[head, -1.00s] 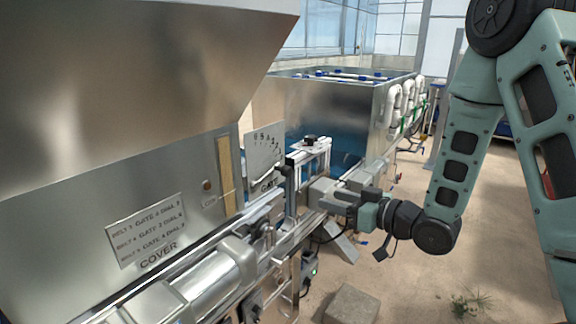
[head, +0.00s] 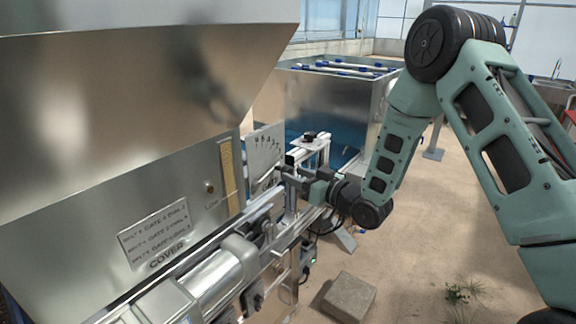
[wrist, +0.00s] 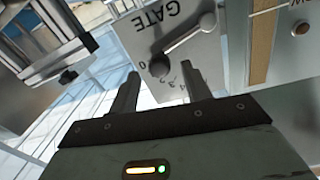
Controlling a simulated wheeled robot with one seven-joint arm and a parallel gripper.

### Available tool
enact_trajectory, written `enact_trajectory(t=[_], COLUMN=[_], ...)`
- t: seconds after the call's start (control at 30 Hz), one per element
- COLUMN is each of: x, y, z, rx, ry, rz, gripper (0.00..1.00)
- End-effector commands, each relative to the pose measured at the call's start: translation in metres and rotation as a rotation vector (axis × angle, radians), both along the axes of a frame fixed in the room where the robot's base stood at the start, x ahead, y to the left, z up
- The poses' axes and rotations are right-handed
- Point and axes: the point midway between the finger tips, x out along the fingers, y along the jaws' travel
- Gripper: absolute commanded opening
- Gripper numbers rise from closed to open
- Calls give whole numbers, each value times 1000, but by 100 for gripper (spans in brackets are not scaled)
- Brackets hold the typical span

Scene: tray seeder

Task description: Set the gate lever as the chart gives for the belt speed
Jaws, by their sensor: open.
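The gate plate (head: 262,148) stands upright beside the hopper, with a row of digits on it. In the wrist view the plate (wrist: 215,60) appears upside down with the word GATE. The gate lever (wrist: 183,43) lies slanted across it, with a dark round end near the digits and a light round end near the lettering. Which digit it marks is unclear. My gripper (wrist: 160,84) is open and empty, its fingertips close to the plate by the digits. In the head view my gripper (head: 283,175) hides part of the plate and lever. The chart (head: 153,232) has three belt, gate and dial lines, digits too blurred for certainty.
The COVER label is under the chart. A LOW gauge strip (head: 231,177) is left of the plate. A rail and rollers (head: 205,290) run below the hopper. A metal tank (head: 325,100) stands behind. A concrete block (head: 348,297) lies on the floor.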

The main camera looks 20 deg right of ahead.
Motion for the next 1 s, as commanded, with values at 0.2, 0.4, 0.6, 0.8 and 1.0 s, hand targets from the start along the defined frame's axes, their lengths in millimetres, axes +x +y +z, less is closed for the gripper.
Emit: enact_trajectory(t=[0.2,0.4,0.6,0.8,1.0], x=[24,31,31,30,30], y=[15,19,19,19,19], z=[1,0,0,0,0], rx=[0,1,1,0,-5], ry=[0,1,1,0,-5], rz=[1,0,0,0,0], gripper=[48,48,48,0,0])
